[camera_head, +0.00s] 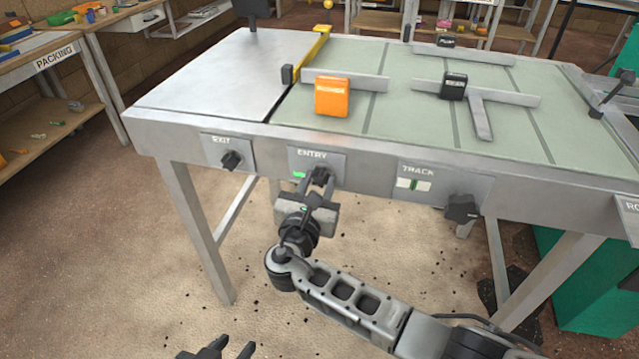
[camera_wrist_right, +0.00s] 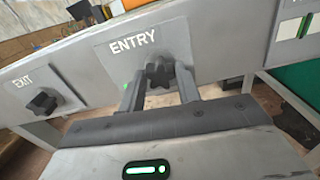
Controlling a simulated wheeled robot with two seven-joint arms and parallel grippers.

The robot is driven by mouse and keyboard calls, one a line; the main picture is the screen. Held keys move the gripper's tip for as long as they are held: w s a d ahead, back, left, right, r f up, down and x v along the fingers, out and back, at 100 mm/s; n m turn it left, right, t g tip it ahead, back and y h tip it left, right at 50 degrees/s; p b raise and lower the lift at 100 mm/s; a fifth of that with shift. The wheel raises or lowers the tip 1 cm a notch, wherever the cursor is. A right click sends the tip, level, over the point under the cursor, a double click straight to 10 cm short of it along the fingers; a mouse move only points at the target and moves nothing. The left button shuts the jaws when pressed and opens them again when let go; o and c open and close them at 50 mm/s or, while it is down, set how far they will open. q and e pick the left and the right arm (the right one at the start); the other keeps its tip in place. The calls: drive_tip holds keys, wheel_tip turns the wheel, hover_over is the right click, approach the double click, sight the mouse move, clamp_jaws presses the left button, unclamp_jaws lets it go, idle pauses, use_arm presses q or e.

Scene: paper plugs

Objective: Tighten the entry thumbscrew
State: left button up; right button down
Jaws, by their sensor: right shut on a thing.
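The entry thumbscrew (camera_wrist_right: 159,74) is a black lobed knob on the plate marked ENTRY (camera_head: 332,160), on the front rail of the machine table. A small green light (camera_head: 299,174) glows on the left of that plate. My right gripper (camera_head: 318,178) reaches up to the plate from below, and its fingers are shut on the knob, one on each side. In the right wrist view the knob sits between the two fingertips (camera_wrist_right: 160,84). My left gripper (camera_head: 220,350) shows only partly at the bottom edge, its dark fingers spread apart and empty, far from the table.
The EXIT knob (camera_head: 231,160) is to the left on the same rail, and the TRACK knob (camera_head: 461,207) is to the right. An orange block (camera_head: 332,97) and a black block (camera_head: 454,86) are on the table top. A packing bench (camera_head: 50,62) stands at left.

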drive_tip(key=c, duration=2.2)
unclamp_jaws()
drive_tip(key=shift+m, duration=0.5)
drive_tip(key=c, duration=2.2)
unclamp_jaws()
drive_tip(key=shift+m+b, duration=0.3)
drive_tip(key=shift+b, duration=0.2)
drive_tip(key=c, duration=2.2)
unclamp_jaws()
drive_tip(key=shift+m+b, duration=0.4)
drive_tip(key=shift+m, duration=0.3)
drive_tip(key=c, duration=2.2)
unclamp_jaws()
drive_tip(key=c, duration=1)
unclamp_jaws()
drive_tip(key=shift+c, duration=0.2)
drive_tip(key=shift+s, duration=0.15)
